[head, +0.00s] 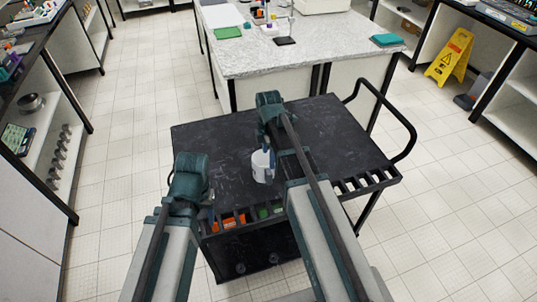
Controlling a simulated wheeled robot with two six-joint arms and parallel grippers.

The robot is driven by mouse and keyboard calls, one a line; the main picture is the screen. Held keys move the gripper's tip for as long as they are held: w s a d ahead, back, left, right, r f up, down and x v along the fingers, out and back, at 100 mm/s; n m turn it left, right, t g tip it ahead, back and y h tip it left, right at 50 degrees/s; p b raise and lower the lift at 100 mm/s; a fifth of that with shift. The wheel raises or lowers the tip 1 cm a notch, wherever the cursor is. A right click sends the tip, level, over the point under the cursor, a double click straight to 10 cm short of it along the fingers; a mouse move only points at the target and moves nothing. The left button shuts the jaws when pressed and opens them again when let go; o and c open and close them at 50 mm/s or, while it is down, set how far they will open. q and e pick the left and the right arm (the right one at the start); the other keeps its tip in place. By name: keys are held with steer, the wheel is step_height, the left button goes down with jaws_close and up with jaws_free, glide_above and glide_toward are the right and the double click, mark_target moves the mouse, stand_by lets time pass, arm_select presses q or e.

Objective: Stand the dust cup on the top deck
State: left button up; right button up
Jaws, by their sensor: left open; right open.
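The dust cup appears to be the small white-grey cup (262,174) in the head view, upright on the black top deck (222,150) of the cart. My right gripper (267,146) is open and points down right at the cup. Its fingers overlap the cup's upper edge, and I cannot tell whether they touch it. My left gripper (209,205) is open and empty, over the cart's front left edge. My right arm hides part of the deck to the right of the cup.
A front rack (355,184) with slots runs along the cart's near edge, with orange and green items (234,220) at its left. A black handle (412,130) rises at the right. A speckled lab bench (340,58) stands behind. The deck's left and back are clear.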

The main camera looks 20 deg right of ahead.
steer(key=s+a+r+m, duration=0.1)
steer(key=s+a+m, duration=0.5)
steer(key=s, duration=0.3)
steer(key=s+a+r+m+h+p, duration=0.1)
steer(key=s+a+m, duration=0.6)
steer(key=s+m, duration=0.1)
steer(key=shift+s+m, duration=0.3)
steer(key=shift+s, duration=0.1)
steer(key=shift+a, duration=0.1)
